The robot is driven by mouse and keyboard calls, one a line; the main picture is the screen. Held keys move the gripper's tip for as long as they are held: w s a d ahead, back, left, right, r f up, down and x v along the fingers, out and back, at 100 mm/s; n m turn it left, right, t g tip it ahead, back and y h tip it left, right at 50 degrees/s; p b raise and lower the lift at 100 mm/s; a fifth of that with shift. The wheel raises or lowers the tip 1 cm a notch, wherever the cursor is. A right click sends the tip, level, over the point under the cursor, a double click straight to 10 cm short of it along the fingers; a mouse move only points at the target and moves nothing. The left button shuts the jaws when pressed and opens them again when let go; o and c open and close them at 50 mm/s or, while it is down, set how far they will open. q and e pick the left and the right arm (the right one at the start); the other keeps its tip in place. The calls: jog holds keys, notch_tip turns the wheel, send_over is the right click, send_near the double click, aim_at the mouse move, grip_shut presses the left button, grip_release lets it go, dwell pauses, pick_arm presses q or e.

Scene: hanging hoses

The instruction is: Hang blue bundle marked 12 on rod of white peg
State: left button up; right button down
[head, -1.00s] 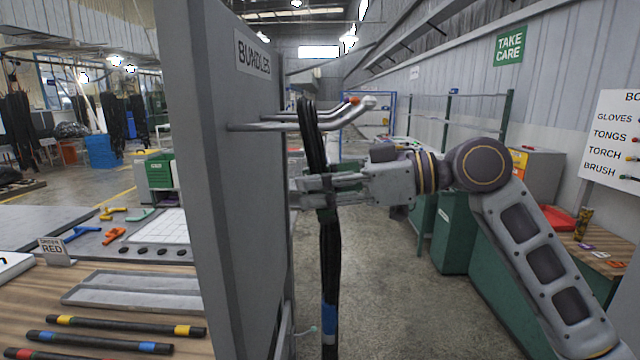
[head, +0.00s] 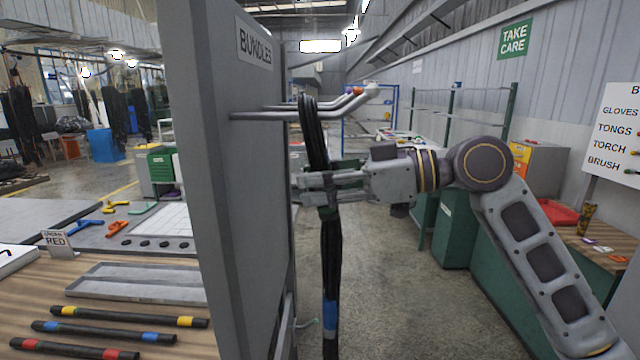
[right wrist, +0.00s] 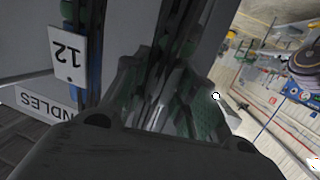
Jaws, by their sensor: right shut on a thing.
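The bundle (head: 330,250) is a dark, upright bunch of hoses with a blue band near its lower end. My right gripper (head: 325,188) is shut on it below its top bend. The top bend crosses the near rod (head: 265,116), which ends in the white-tipped peg (head: 372,89). I cannot tell whether the rod passes through the loop or behind it. In the right wrist view, dark hoses (right wrist: 172,50) run between the fingers (right wrist: 170,100), and a white tag (right wrist: 68,54) reads 12, upside down. My left gripper is not in view.
A tall grey panel (head: 215,180) with a BUNDLES sign (head: 256,44) carries the rods. Another rod with an orange tip (head: 358,91) lies close behind the white one. A bench with banded tubes (head: 130,318) is at left. The aisle right of the panel is open.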

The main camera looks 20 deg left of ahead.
jog(key=shift+r, duration=0.1)
jog(key=c, duration=1.1)
grip_release()
jog(key=shift+s, duration=0.1)
jog(key=shift+o, duration=0.2)
jog(key=shift+f, duration=0.2)
jog(key=v, duration=1.2)
jog(key=shift+r, duration=0.1)
